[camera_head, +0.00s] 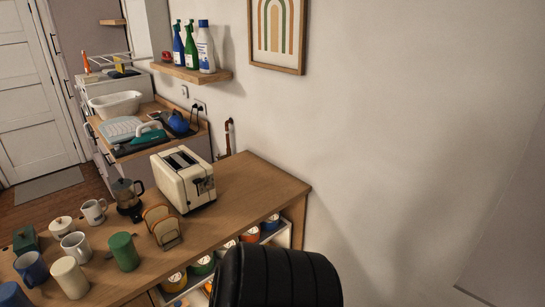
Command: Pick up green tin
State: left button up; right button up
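A green tin (203,265) with a pale label stands on the low shelf under the front edge of the wooden counter. It is between a yellow tin (174,283) on its left and a red tin (229,245) on its right. An orange tin (250,235) and a blue tin (270,223) stand further right on the shelf. The counter edge partly covers the tins from above. Neither of my grippers is in view.
The counter (250,185) holds a toaster (184,179), a toast rack (162,226), a coffee press (127,197), a green mug (123,251) and several other mugs. A black ribbed shape (275,280) at the bottom hides part of the shelf area. The counter's right end is clear.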

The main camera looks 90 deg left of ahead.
aim_at(121, 244)
jog(key=l+u, duration=0.15)
jog(key=u, duration=4.1)
